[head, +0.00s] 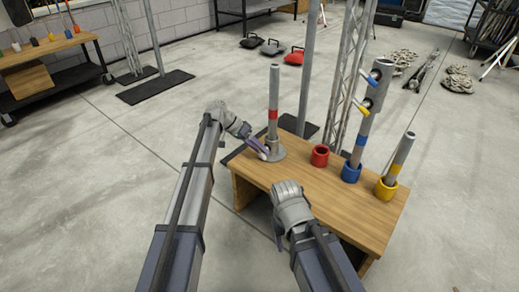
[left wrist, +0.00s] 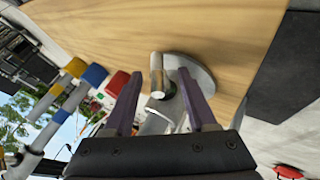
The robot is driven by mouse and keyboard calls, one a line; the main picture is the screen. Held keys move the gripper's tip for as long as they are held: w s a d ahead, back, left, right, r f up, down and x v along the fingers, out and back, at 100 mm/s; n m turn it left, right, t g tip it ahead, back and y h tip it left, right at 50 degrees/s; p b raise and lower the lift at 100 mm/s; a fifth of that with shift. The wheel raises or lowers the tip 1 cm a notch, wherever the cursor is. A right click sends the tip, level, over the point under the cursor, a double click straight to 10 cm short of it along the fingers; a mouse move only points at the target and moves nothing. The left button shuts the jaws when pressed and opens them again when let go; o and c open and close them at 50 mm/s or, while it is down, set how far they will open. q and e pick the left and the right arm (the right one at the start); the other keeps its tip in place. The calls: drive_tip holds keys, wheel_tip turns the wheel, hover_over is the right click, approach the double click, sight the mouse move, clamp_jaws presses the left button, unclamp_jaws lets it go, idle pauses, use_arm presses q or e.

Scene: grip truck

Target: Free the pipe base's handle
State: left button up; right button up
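The pipe base (head: 279,154) is a grey round plate at the table's left end, with an upright grey, red-banded pipe (head: 273,100) in it. Its plate also shows in the left wrist view (left wrist: 200,75). A short pale handle (left wrist: 157,70) sticks out from the base toward the wrist camera. My left gripper (head: 260,152) is at the base from the left. In the left wrist view its two purple fingers (left wrist: 158,98) are apart, with the handle between them and gaps visible. My right gripper (head: 279,238) is low by the table's near edge, its fingers barely visible.
On the wooden table (head: 330,195) stand an empty-looking red cup (head: 320,156), a blue cup (head: 351,173) with a tall pipe carrying clamps (head: 369,92), and a yellow cup (head: 386,189) with a pipe. A metal pole and truss rise behind the table.

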use_arm(q)
drive_tip(key=p+v, duration=0.5)
drive_tip(key=v, duration=0.2)
drive_tip(key=shift+a+r+p, duration=0.25)
drive_tip(key=shift+r+p, duration=0.05)
drive_tip(key=shift+p, duration=0.05)
drive_tip(key=shift+c, duration=0.2)
